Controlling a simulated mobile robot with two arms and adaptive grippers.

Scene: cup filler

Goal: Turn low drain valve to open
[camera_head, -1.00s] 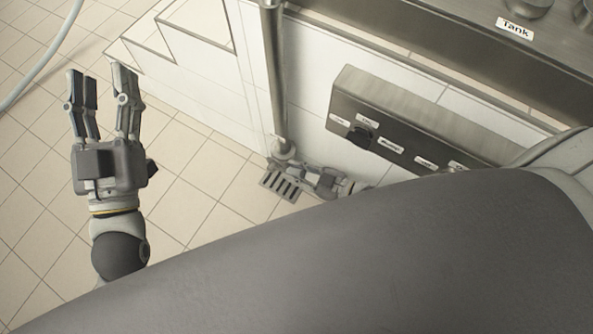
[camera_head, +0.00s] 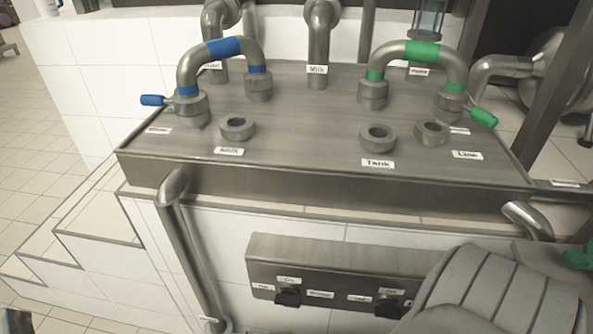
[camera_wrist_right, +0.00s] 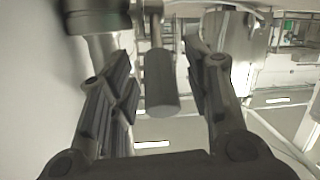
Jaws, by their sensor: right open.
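A grey cylindrical valve handle (camera_wrist_right: 162,82) hangs from a metal fitting (camera_wrist_right: 97,40) in the right wrist view. My right gripper (camera_wrist_right: 158,65) is open, with one finger on each side of this handle. Contact with either finger cannot be made out. In the head view my right arm (camera_head: 480,295) covers the lower right, and its gripper is hidden. No label for the low drain valve can be read in the wrist view. A dark tip at the head view's lower left corner may be my left gripper (camera_head: 14,321); its jaws cannot be judged.
A steel counter (camera_head: 300,150) carries a blue-banded pipe (camera_head: 222,47) and a green-banded pipe (camera_head: 420,51). Below it is a control box (camera_head: 330,262) with dark knobs. A vertical pipe (camera_head: 190,250) stands left of the box. White steps (camera_head: 85,235) and tiled floor lie left.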

